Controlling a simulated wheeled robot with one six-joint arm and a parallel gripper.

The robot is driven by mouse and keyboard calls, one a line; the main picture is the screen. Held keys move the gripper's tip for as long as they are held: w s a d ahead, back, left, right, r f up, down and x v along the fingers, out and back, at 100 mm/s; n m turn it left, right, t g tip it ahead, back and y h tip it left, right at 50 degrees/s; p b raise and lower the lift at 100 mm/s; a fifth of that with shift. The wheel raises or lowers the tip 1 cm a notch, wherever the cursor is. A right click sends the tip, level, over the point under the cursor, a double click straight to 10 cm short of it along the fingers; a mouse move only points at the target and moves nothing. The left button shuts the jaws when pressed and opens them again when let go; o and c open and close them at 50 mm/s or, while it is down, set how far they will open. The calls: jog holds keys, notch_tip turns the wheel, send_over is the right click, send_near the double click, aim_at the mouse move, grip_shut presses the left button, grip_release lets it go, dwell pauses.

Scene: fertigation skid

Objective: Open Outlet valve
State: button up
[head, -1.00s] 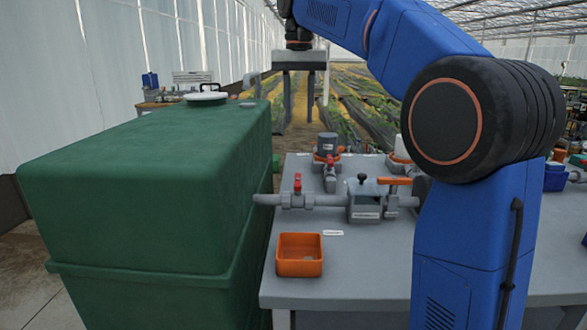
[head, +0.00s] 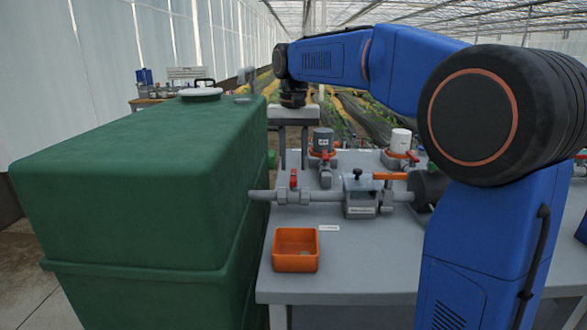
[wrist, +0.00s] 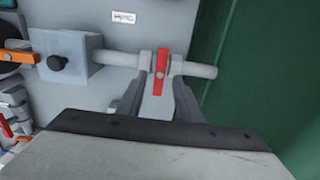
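A valve with a red lever (head: 293,179) sits on the grey pipe beside the green tank. In the head view the lever stands up from the pipe. In the wrist view the red lever (wrist: 161,70) lies across the pipe line, in the gap between my fingers. My gripper (head: 293,163) points down above and behind this valve. Its two fingers (wrist: 158,98) are apart, with no clear contact on the lever. Another valve with an orange lever (head: 389,176) is right of the grey filter block (head: 359,196). I cannot read which valve is labelled Outlet.
The green tank (head: 130,150) stands close on the left. An orange bin (head: 296,250) sits at the table's front left, by a small white label (head: 329,227). A grey pot (head: 323,141) and a white pot (head: 400,141), with red-levered valves, stand behind. The table front (head: 370,255) is clear.

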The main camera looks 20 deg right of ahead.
jog(key=shift+f, duration=1.4)
grip_shut()
